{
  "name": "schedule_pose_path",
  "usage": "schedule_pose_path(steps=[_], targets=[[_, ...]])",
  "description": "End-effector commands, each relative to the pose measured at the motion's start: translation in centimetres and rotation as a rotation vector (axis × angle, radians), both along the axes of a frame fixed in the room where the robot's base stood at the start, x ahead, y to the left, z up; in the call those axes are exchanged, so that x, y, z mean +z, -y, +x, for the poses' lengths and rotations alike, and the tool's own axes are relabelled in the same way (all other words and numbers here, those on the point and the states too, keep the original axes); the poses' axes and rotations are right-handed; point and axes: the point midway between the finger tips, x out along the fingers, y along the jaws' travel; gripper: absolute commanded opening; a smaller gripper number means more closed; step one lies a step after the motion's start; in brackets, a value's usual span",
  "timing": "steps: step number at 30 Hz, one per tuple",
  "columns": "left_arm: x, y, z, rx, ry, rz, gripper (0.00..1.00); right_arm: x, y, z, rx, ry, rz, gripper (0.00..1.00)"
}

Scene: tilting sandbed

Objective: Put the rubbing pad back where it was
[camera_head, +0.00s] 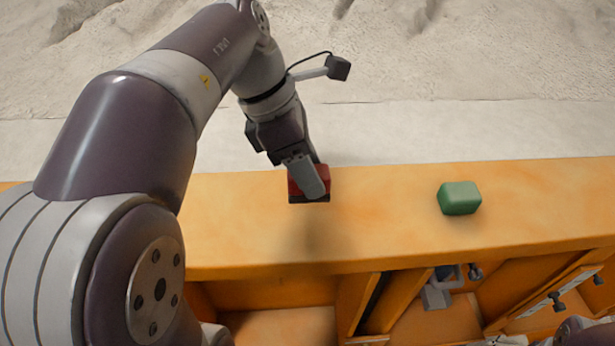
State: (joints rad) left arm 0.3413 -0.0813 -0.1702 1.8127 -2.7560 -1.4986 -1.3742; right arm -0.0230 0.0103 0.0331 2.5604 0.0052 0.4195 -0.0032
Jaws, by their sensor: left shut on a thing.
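My left gripper (311,180) reaches down from the upper left over the orange ledge (385,205). It is shut on a small red block with a dark underside, which looks like the rubbing pad (296,187). The gripper's finger hides part of the pad. A soft shadow lies on the ledge just below the pad in the picture; whether the pad touches the ledge I cannot tell. I cannot make out my right gripper.
A green block (459,198) sits on the ledge to the right of the pad, with bare ledge between them. Pale sand (460,60) lies beyond the ledge. Below it are open orange compartments (280,325) and a grey metal fitting (437,293).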

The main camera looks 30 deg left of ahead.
Motion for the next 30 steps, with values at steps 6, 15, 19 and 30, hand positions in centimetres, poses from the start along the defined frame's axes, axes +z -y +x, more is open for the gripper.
schedule_pose_path(steps=[6,15,19,30], targets=[[-3.3,-0.2,0.0,-0.001,-0.004,-0.003,0.22,1.8,0.0,0.0,0.0,0.0,0.0,0.43],[-4.3,-0.2,0.0,-0.001,0.0,0.0,0.22,1.6,0.0,0.0,0.0,0.0,0.0,0.43],[-4.7,-0.1,0.0,-0.001,0.0,0.0,0.22,1.1,0.0,0.0,0.0,0.0,0.0,0.43],[-4.4,-0.1,0.0,-0.002,-0.001,-0.001,0.72,1.4,0.0,0.0,0.0,0.0,0.0,0.43]])
